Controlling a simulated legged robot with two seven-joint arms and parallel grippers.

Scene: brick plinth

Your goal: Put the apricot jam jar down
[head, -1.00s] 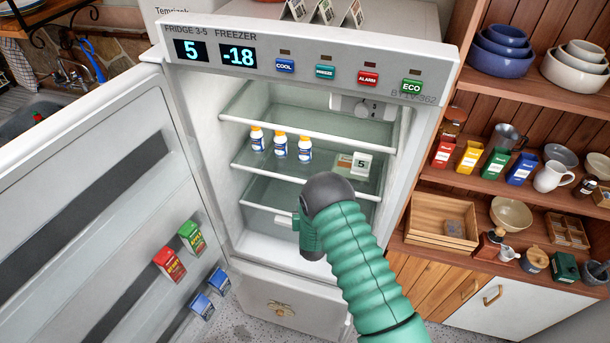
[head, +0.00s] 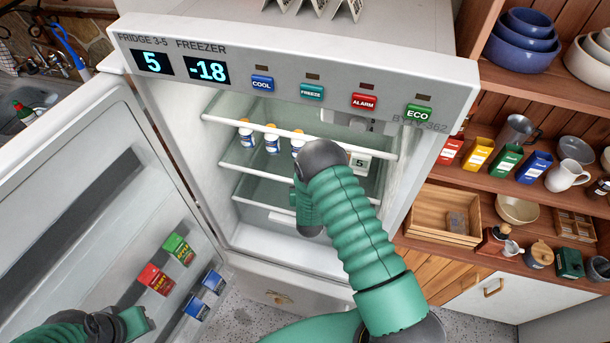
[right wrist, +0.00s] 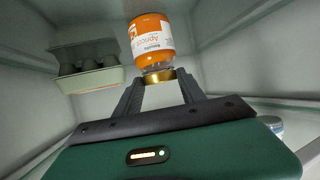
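The apricot jam jar (right wrist: 150,40), with an orange and white label and a gold lid, shows in the right wrist view. The fingertips of my right gripper (right wrist: 159,82) sit at both sides of its lid, and the gripper looks shut on it. In the head view my right arm reaches into the open fridge (head: 215,170); its wrist hides the gripper and the jar. Whether the jar touches a shelf cannot be seen. My left gripper (head: 138,321) is at the lower left before the fridge door; its fingers are not clear.
White bottles (head: 272,140) and a "5" card (head: 360,162) stand on an upper fridge shelf. An egg carton (right wrist: 88,78) is near the jar. The open door (head: 75,200) holds several cartons (head: 178,248). A wooden shelf unit (head: 540,90) stands right.

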